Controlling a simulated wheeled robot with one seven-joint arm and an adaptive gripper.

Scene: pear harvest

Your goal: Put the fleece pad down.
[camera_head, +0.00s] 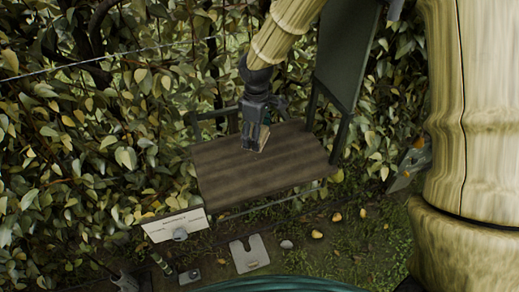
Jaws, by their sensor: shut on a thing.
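My gripper (256,137) points down over the middle of the back part of a brown wooden board. The brown board (262,179) is bare in front of the gripper.
A dark green panel (346,55) stands upright behind the board's right side. A pale label plate (175,225) is at the front left. A grey notched plate (249,253) and several small roundish things, including a yellowish one (317,234), lie on the ground. Leafy hedge surrounds the back and left.

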